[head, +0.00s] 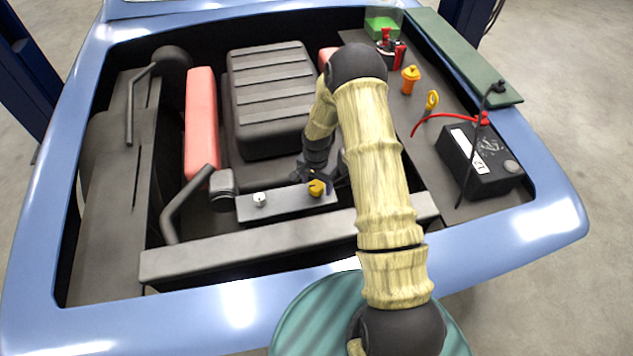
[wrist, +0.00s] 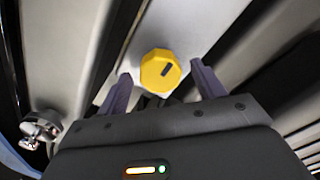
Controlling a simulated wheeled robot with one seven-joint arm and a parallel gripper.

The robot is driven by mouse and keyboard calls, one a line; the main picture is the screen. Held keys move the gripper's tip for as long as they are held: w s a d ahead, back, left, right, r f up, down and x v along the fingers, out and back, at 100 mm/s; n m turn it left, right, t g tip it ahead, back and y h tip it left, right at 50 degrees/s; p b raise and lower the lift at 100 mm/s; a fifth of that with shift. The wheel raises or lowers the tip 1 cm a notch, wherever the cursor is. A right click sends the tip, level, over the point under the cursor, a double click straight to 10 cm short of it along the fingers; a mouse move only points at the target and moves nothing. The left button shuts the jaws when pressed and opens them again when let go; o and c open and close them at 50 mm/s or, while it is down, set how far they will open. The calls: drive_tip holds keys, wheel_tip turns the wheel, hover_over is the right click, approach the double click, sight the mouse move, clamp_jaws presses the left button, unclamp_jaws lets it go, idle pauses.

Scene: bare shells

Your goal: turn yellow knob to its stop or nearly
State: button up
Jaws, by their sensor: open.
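The yellow knob (head: 317,188) sits on the grey panel (head: 287,205) at the front of the engine bay. In the wrist view the yellow knob (wrist: 160,70) has several flat sides and a dark slanted mark on its face. My gripper (head: 322,178) is at the knob in the head view, partly hidden by my arm. In the wrist view my gripper (wrist: 160,82) is open, with one finger on each side of the knob. Gaps show between the knob and both fingers, so it appears not to be held.
A white-silver knob (head: 260,199) sits left on the same panel. A grey crossbar (head: 250,245) runs in front of it. The black engine cover (head: 272,95) stands behind. A black battery (head: 480,160) with a red cable is at right.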

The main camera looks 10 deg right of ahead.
drive_tip(key=shift+c, duration=0.5)
drive_tip(key=c, duration=0.9)
